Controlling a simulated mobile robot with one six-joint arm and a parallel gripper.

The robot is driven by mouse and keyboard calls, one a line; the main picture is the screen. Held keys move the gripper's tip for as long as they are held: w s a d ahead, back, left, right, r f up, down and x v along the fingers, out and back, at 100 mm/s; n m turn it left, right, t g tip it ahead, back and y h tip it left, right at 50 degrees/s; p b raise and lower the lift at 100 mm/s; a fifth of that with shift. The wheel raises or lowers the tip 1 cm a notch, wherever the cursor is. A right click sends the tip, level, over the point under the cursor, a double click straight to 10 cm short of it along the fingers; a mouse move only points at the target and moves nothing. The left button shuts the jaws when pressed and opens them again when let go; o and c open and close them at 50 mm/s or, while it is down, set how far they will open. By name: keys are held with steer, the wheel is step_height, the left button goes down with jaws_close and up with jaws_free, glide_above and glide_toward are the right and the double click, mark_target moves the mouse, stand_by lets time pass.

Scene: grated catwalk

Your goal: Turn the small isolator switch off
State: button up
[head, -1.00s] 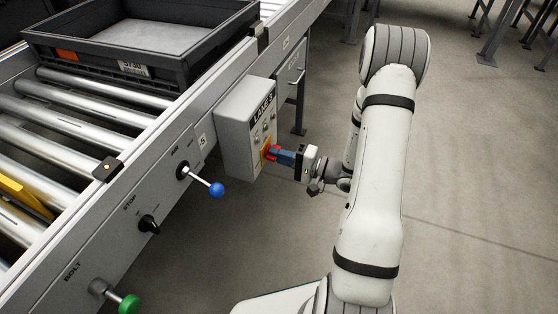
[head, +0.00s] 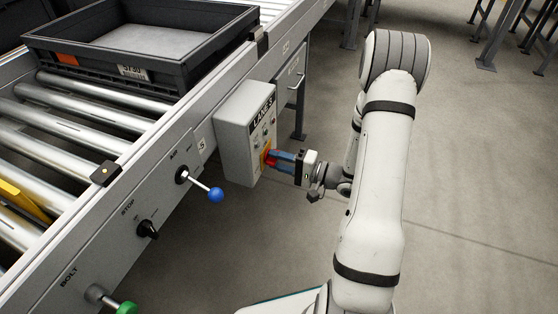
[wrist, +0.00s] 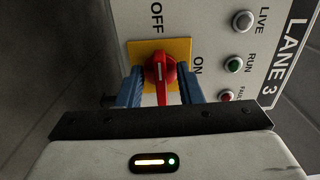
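The small isolator switch is a red rotary knob (wrist: 160,72) on a yellow plate (wrist: 182,47), on the front of a grey box marked LANE 3 (head: 233,135). In the wrist view OFF is above the knob and ON is to its right. The white mark on the knob stands upright in that view, toward OFF. My gripper (wrist: 162,92) has its blue fingers on either side of the knob, with slim gaps showing between fingers and knob. In the head view my gripper (head: 282,160) is right at the plate, and the fingers partly hide the knob.
A blue-tipped lever (head: 215,194), a black STOP knob (head: 148,229) and a green BOLT knob (head: 127,308) stick out from the conveyor side, left of the box. A grey crate (head: 120,70) stands on the rollers. The floor to the right is open.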

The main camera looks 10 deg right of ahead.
steer(key=p+v, duration=0.1)
steer(key=v, duration=0.7)
steer(key=shift+p, duration=0.3)
steer(key=s+a+r+n+g+h+p, duration=0.1)
steer(key=s+a+r+n+g+p, duration=0.15)
steer(key=r+g+p, duration=0.4)
steer(key=s+a+r+n+g+h+p, duration=0.1)
steer(key=s+a+r+n+g+p, duration=0.2)
steer(key=r, duration=0.6)
steer(key=s+a+r+n+g+h+p, duration=0.1)
steer(key=s+a+r+g+p, duration=0.2)
steer(key=s+a+r+p, duration=0.3)
steer(key=s+d+r+t+h+p, duration=0.2)
steer(key=r+h+p, duration=0.3)
steer(key=r, duration=0.7)
steer(key=s+d+r+t+h+p, duration=0.2)
steer(key=r+h+p, duration=0.4)
steer(key=r+p, duration=0.3)
step_height(320, 180, up, 4)
steer(key=shift+d+h, duration=0.3)
steer(key=shift+d, duration=0.35)
